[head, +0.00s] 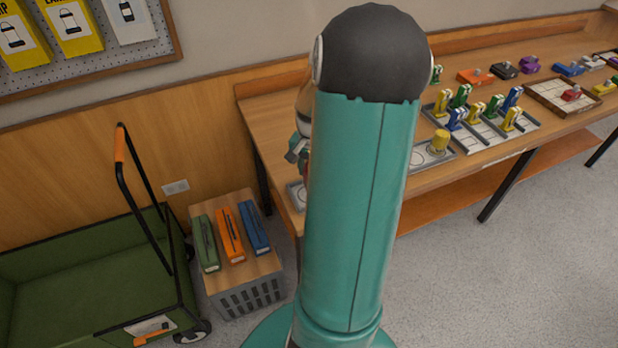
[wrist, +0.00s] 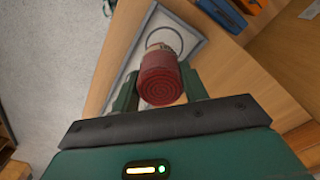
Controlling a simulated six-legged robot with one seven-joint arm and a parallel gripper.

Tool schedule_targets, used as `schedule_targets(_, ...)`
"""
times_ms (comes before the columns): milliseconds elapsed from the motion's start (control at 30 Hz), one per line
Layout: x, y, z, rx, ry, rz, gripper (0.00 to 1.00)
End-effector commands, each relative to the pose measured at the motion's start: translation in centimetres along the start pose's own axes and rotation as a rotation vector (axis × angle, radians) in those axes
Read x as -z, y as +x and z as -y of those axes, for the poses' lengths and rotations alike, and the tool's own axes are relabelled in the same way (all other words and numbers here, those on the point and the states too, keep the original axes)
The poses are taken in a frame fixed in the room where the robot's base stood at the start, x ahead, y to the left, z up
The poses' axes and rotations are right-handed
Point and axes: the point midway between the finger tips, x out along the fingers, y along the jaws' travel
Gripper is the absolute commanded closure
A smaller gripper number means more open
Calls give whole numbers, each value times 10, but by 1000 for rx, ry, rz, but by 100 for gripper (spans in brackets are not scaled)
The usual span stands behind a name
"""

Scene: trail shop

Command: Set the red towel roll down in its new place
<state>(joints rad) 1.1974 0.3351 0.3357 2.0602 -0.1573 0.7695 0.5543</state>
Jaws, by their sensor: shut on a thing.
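The red towel roll (wrist: 161,80) is between the two green fingers of my gripper (wrist: 160,72) in the wrist view, its spiral end facing the camera. My gripper is shut on it. Beyond the roll is a grey-rimmed tray (wrist: 201,45) with a pale floor and a ring outline partly showing past the roll. I cannot tell whether the roll touches the tray. In the head view my arm hides most of the gripper and the roll; a corner of the tray (head: 295,196) shows at the table's left end.
A yellow roll (head: 440,141) stands on a tray part on the long table (head: 270,125). Several coloured items stand in a rack (head: 490,128) to its right. Green, orange (head: 230,235) and blue packs lie on a crate (head: 250,296) below left, beside a green cart (head: 75,270).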

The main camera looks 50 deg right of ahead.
Motion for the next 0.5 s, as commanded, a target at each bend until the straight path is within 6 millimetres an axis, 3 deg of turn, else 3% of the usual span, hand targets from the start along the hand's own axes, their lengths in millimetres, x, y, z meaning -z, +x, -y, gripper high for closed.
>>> schedule_targets(133, -1, 13, 12, 1, -1, 2, 81)
schedule_targets(300, 0, 38, 9, 0, 1, 3, 81)
schedule_targets(500, 0, 40, 9, 1, 2, -1, 81)
